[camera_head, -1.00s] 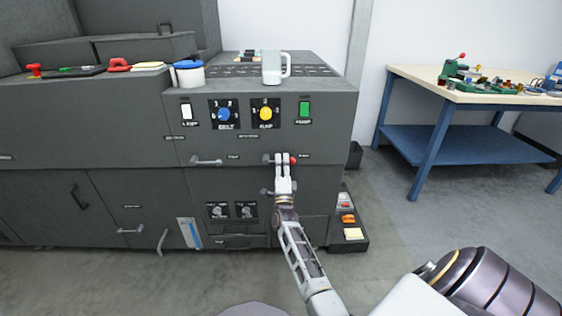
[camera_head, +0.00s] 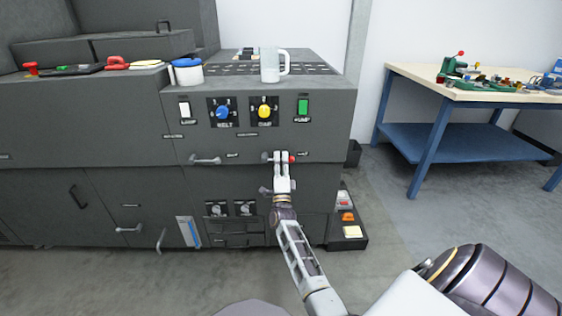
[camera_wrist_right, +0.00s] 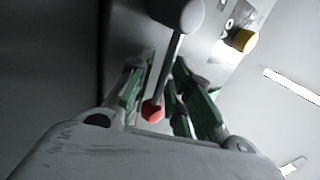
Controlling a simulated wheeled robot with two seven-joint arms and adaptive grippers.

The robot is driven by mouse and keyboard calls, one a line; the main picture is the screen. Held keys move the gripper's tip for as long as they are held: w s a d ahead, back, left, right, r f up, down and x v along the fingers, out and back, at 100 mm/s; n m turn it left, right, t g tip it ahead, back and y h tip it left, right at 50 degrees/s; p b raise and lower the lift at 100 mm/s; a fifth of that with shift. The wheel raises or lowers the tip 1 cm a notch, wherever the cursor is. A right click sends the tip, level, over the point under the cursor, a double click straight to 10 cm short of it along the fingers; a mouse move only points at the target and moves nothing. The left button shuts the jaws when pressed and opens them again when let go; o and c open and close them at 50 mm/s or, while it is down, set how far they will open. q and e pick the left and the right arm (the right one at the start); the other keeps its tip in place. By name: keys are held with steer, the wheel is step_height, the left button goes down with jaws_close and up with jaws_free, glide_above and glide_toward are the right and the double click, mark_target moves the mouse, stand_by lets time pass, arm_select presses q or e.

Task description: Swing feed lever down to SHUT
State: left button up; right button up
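The feed lever has a red knob (camera_head: 292,158) and sits on the front of the dark grey machine (camera_head: 130,180), right of centre. My right gripper (camera_head: 280,157) is at the lever, with the red knob just right of its fingers. In the right wrist view, a grey hub and thin rod (camera_wrist_right: 172,68) run down to the red knob (camera_wrist_right: 152,110). The rod passes between the parted fingers of the right gripper (camera_wrist_right: 160,82), which are open around it. I cannot tell whether a finger touches it. The lever's lettering is too small to read. My left gripper is out of view.
Above are a blue knob (camera_head: 222,112), a yellow knob (camera_head: 264,110) and a green switch (camera_head: 303,107). Handles stick out nearby. A workbench (camera_head: 430,120) stands right, with free floor before it.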

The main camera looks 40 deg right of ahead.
steer(key=v, duration=1.2)
stand_by(0.8)
